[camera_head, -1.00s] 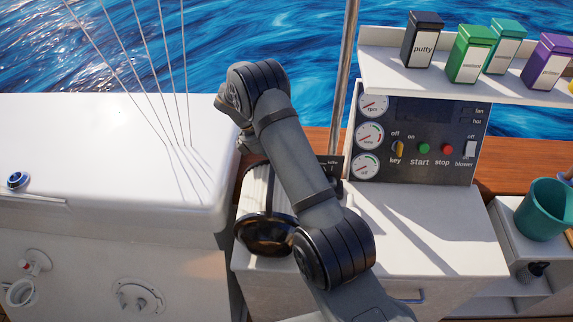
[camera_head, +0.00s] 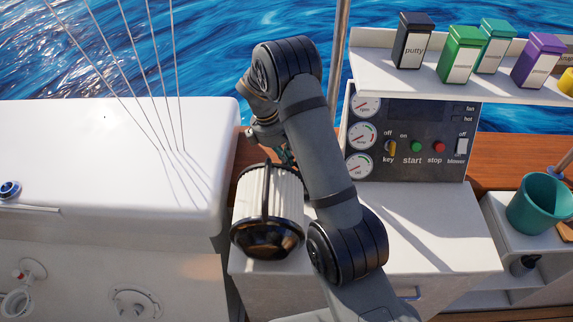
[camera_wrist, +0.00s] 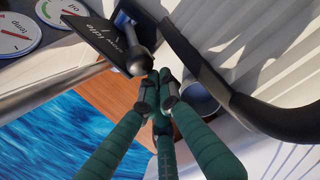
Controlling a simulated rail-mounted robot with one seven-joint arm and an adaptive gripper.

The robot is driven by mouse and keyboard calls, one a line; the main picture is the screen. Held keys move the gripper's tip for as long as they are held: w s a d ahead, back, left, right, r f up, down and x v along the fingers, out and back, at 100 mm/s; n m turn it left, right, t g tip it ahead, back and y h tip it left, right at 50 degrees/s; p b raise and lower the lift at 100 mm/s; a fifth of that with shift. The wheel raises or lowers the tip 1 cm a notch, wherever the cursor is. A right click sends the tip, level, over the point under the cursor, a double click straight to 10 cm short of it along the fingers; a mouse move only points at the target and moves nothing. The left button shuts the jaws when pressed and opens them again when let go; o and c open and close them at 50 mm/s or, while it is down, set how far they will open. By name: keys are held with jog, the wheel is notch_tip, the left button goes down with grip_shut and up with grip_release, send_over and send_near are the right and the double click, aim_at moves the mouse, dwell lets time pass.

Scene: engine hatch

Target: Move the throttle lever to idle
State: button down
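The throttle lever (camera_wrist: 137,58) ends in a dark round knob in the wrist view. It stands beside a black label plate (camera_wrist: 108,38) on which "idle" can be read. My gripper (camera_wrist: 160,88) has green fingers with dark tips. The tips are drawn together, with nothing seen between them. They are just below and right of the knob in the picture; whether they touch it I cannot tell. In the head view my gripper (camera_head: 286,155) shows only as a bit of green behind my arm, and the lever is hidden there.
A white ribbed cylinder (camera_head: 283,190) with a black band and base stands left of my arm; its black band (camera_wrist: 225,90) passes close to my fingers. The gauge and switch panel (camera_head: 425,165) is to the right, under a shelf (camera_head: 365,65) of boxes.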

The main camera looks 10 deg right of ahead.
jog(key=d+r, duration=0.1)
jog(key=d, duration=0.1)
jog(key=s+d+r+p, duration=0.1)
jog(key=d+r, duration=0.1)
jog(key=d+r+p, duration=0.1)
jog(key=d, duration=0.1)
jog(key=shift+s+d+r, duration=0.25)
jog(key=shift+s+d, duration=0.05)
jog(key=shift+d, duration=0.05)
jog(key=shift+s+d+r+p, duration=0.1)
jog(key=shift+d+p, duration=0.1)
jog(key=shift+d, duration=0.3)
jog(key=shift+s+d+r+p, duration=0.1)
jog(key=shift+d+p, duration=0.05)
jog(key=shift+d, duration=0.35)
jog(key=shift+s+d, duration=0.1)
jog(key=shift+d, duration=0.15)
jog(key=v, duration=1.2)
jog(key=shift+a, duration=0.45)
jog(key=x, duration=1.1)
jog(key=shift+d, duration=0.45)
